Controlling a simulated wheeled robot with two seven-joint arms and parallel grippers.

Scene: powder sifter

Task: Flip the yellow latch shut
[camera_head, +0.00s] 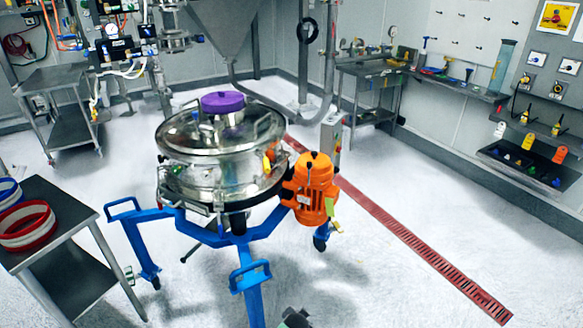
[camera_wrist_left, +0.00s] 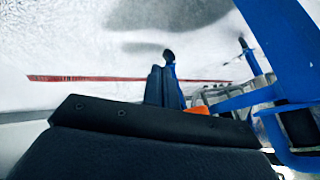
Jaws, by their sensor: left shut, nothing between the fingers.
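The yellow latch (camera_head: 268,162) appears as a small yellow-orange patch on the right side of the round steel sifter (camera_head: 222,150), beside the orange motor (camera_head: 313,190). It is too small to tell its exact position. The sifter has a shiny lid with a purple cap (camera_head: 223,102). In the left wrist view my left gripper (camera_wrist_left: 165,72) is shut and empty, its dark fingers together, with blue sifter frame (camera_wrist_left: 285,45) to the right. The latch cannot be made out there. A dark piece at the bottom edge of the head view is cut off; I cannot tell what it is.
The sifter stands on blue legs (camera_head: 250,290) with casters. A table (camera_head: 50,240) with red and blue rings stands at the left. A red floor drain (camera_head: 410,238) runs along the right. Open white floor lies right of the sifter.

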